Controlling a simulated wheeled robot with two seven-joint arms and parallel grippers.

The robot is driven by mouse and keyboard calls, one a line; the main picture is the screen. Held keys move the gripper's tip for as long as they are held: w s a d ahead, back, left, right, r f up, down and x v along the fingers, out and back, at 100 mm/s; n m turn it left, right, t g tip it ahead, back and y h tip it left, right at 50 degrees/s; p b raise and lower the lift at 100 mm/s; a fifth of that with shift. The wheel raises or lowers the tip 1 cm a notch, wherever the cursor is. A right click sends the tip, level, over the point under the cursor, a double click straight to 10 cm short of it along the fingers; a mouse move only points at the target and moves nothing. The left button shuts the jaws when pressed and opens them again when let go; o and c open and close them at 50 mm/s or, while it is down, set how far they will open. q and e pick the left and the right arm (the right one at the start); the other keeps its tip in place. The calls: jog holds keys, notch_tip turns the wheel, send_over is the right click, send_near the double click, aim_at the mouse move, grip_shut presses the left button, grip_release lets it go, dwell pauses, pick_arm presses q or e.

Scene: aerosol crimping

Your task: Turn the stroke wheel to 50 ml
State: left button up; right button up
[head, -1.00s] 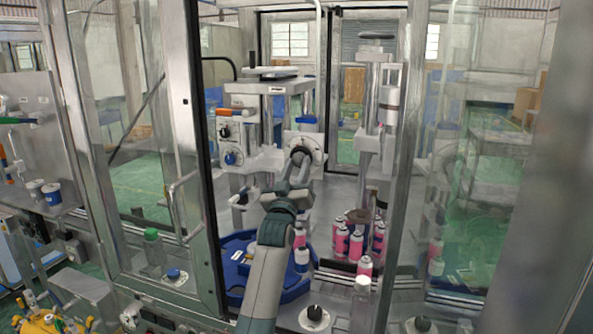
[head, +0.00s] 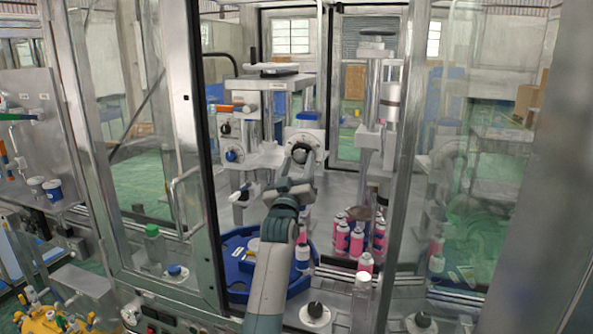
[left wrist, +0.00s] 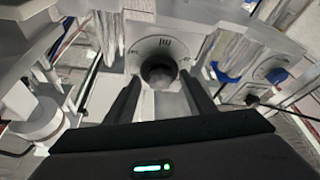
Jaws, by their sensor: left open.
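The stroke wheel is a pale round dial (head: 307,141) with dark markings and a central knob, on the front of the machine inside the enclosure. In the left wrist view its dial face (left wrist: 165,45) fills the upper middle, with a dark round hub (left wrist: 158,70) at its centre. My left gripper (head: 300,168) is in front of the dial. In the left wrist view its two dark fingers (left wrist: 163,88) are open, one on each side of the hub. I cannot tell whether they touch it. The scale figures are too small to read. My right gripper is not in view.
A second dial with a blue knob (head: 232,155) is left of the wheel. A blue tray (head: 234,283) and several pink cans (head: 357,241) stand below. Metal door frames (head: 196,150) and glass flank the opening on both sides.

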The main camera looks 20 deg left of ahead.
pick_arm(q)
jog(key=shift+s, duration=0.1)
jog(key=shift+s+f, duration=0.25)
jog(key=shift+s, duration=0.15)
jog(key=b+v, duration=0.6)
jog(key=v, duration=1)
jog(key=shift+s, duration=0.15)
jog(key=shift+f, duration=0.15)
